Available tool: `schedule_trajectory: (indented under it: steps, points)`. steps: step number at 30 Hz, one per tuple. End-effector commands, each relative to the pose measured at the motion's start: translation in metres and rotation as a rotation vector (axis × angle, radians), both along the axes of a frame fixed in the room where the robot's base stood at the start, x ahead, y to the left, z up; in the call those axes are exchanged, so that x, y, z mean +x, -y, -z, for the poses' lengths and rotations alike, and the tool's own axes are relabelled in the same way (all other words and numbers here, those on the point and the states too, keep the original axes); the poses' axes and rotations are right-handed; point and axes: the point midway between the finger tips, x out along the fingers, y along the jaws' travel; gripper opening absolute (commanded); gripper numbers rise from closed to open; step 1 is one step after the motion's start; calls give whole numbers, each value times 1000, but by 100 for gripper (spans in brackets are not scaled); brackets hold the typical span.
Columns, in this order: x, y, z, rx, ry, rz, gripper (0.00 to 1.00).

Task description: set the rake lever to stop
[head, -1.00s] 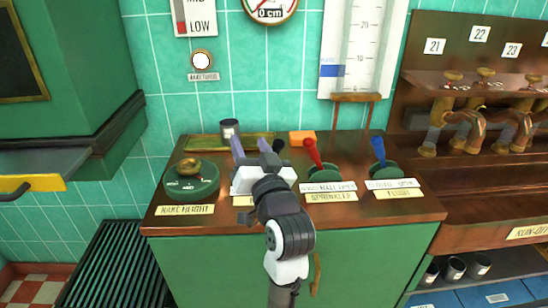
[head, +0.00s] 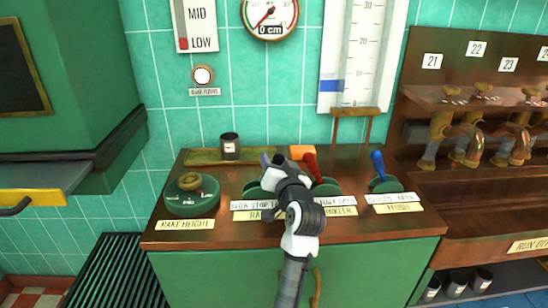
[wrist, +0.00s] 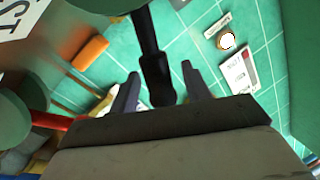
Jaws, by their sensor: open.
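The rake lever (wrist: 156,72) is a black handle on a dark rod. In the wrist view it comes down from a green round base and its grip lies between my two fingers. My gripper (wrist: 160,76) is open around it, with a gap seen at the left finger. In the head view my gripper (head: 272,159) hides the handle. The lever's green base (head: 251,187) shows at its left, behind a white plate reading SLOW STOP and more (head: 254,205). I cannot tell which mark the lever stands at.
The red sprinkler lever (head: 312,165) stands close at the right of my gripper. The blue flume lever (head: 378,163) is farther right. The rake height wheel (head: 191,182) is at the left. A dark cup (head: 230,146) and an orange block (head: 300,152) stand behind.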

Motion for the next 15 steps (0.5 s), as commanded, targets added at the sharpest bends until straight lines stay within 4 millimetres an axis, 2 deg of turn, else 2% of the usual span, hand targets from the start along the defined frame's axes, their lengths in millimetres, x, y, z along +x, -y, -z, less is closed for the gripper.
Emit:
schedule_trajectory:
  steps: [6, 14, 15]
  points:
    - [15, -4, 0, -1, 0, 0, 48]
    - [16, -4, 0, -1, 0, 0, 48]
    - [16, -4, 0, -1, 0, 0, 44]
